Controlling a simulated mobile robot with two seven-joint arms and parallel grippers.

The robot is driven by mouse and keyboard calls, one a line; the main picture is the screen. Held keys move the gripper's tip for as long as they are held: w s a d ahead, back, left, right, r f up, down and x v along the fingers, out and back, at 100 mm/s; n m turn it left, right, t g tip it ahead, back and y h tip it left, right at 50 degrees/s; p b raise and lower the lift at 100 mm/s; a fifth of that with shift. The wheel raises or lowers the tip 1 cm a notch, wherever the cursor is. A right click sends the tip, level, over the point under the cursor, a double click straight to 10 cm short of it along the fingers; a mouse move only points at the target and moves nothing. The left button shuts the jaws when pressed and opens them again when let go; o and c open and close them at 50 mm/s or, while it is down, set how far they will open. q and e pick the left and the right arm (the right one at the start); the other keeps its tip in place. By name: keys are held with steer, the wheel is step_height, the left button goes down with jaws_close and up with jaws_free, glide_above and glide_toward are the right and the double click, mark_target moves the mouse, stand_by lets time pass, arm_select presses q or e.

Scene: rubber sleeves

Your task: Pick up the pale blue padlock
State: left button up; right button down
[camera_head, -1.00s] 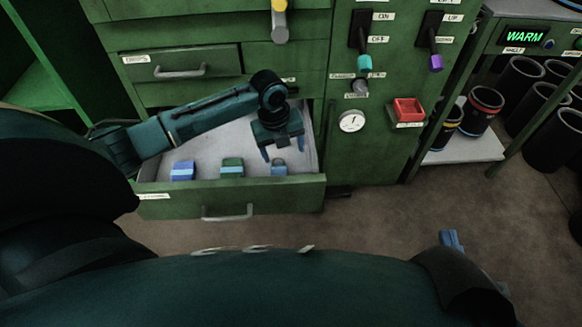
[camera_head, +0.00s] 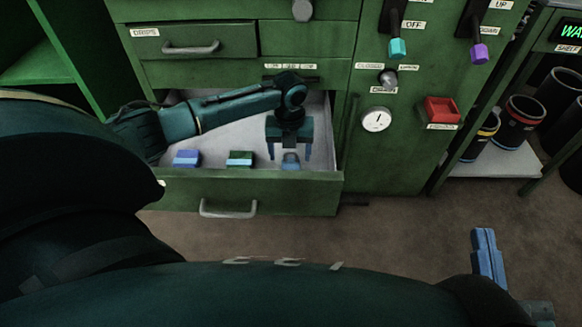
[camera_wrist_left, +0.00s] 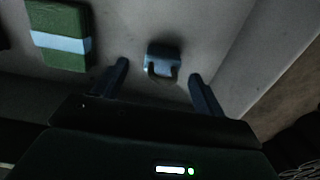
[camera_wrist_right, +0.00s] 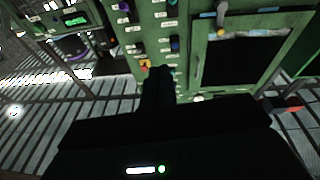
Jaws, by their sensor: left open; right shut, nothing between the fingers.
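The pale blue padlock (camera_head: 290,163) lies in the open drawer (camera_head: 250,190), near the drawer's front right. My left gripper (camera_head: 289,152) is open just above and behind it in the head view, its fingers pointing down. In the left wrist view the padlock (camera_wrist_left: 163,56) shows its pale body and a darker shackle, between and slightly beyond the two fingertips (camera_wrist_left: 159,69). I see no contact. My right gripper (camera_head: 485,235) is shut and empty, out over the floor at the lower right. It also shows in the right wrist view (camera_wrist_right: 158,72).
A green block with a pale band (camera_head: 240,158) and a blue block with a pale band (camera_head: 186,158) lie to the left in the same drawer. The drawer's front wall and handle (camera_head: 228,210) stand close before the padlock.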

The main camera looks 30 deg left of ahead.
mark_target(291, 161)
arm_select(q)
step_height(291, 161, down, 4)
steer(key=shift+w+f+b, duration=0.1)
steer(key=shift+b, duration=0.9)
steer(key=shift+f, duration=0.1)
arm_select(e)
steer(key=shift+w+r+n+t+y, duration=0.25)
steer(key=shift+r+n+t+y, duration=0.1)
steer(key=shift+r, duration=0.2)
steer(key=shift+w+r+n+t+y, duration=0.25)
steer(key=shift+r+n+y, duration=0.1)
steer(key=shift+r, duration=0.2)
arm_select(q)
steer(key=shift+c, duration=0.3)
steer(key=c, duration=1.1)
